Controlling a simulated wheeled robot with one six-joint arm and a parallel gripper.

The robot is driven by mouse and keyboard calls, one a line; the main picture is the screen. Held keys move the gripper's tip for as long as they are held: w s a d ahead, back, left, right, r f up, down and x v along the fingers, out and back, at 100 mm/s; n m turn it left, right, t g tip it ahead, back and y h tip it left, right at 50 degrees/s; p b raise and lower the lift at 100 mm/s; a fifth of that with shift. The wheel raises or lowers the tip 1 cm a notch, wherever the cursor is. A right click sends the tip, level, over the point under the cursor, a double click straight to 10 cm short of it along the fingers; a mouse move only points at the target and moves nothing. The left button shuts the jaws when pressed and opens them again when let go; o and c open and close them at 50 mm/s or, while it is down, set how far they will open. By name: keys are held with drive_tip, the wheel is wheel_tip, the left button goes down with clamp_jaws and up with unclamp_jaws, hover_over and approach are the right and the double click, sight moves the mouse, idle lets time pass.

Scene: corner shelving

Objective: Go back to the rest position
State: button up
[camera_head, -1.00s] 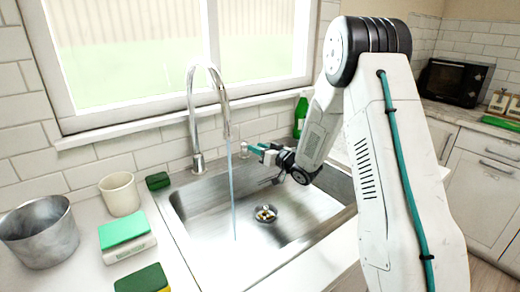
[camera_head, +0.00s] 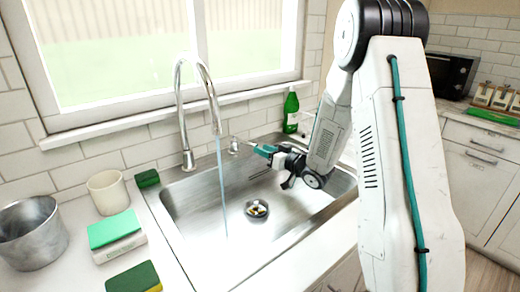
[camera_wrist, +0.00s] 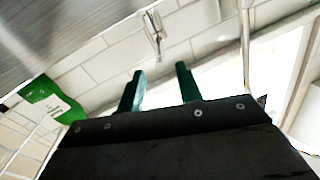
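My gripper (camera_head: 264,151) is over the back of the steel sink (camera_head: 190,215), near a small metal fitting (camera_head: 234,146) behind the basin. In the wrist view its two teal fingers (camera_wrist: 159,72) stand apart with nothing between them. A metal fitting (camera_wrist: 156,35) shows beyond the fingertips. The tall faucet (camera_head: 184,110) stands left of my gripper, and a stream of water (camera_head: 221,185) runs from it into the sink.
A green bottle (camera_head: 291,110) stands behind my arm; it also shows in the wrist view (camera_wrist: 45,103). On the left counter are a metal pot (camera_head: 32,235), a cream cup (camera_head: 108,192) and several sponges, one on a box (camera_head: 115,230). A window is behind.

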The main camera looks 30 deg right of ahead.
drive_tip(key=s+d+f+m+g+h, duration=0.2)
drive_tip(key=d+f+g+h, duration=0.3)
drive_tip(key=f, duration=0.4)
drive_tip(key=s+d+r+g+h, duration=0.25)
drive_tip(key=s+g, duration=0.25)
drive_tip(key=s, duration=0.3)
drive_tip(key=s+a+r+g, duration=0.1)
drive_tip(key=s+a+r, duration=0.5)
drive_tip(key=s, duration=0.4)
drive_tip(key=s+a+r+g, duration=0.2)
drive_tip(key=s+a+r, duration=0.4)
drive_tip(key=s, duration=0.5)
drive_tip(key=s+a+r+g+y, duration=0.1)
drive_tip(key=s+a+r+g, duration=0.1)
drive_tip(key=s+a+r, duration=0.4)
drive_tip(key=s+a, duration=0.1)
drive_tip(key=s, duration=0.4)
drive_tip(key=shift+a+r, duration=0.25)
drive_tip(key=shift+r, duration=0.1)
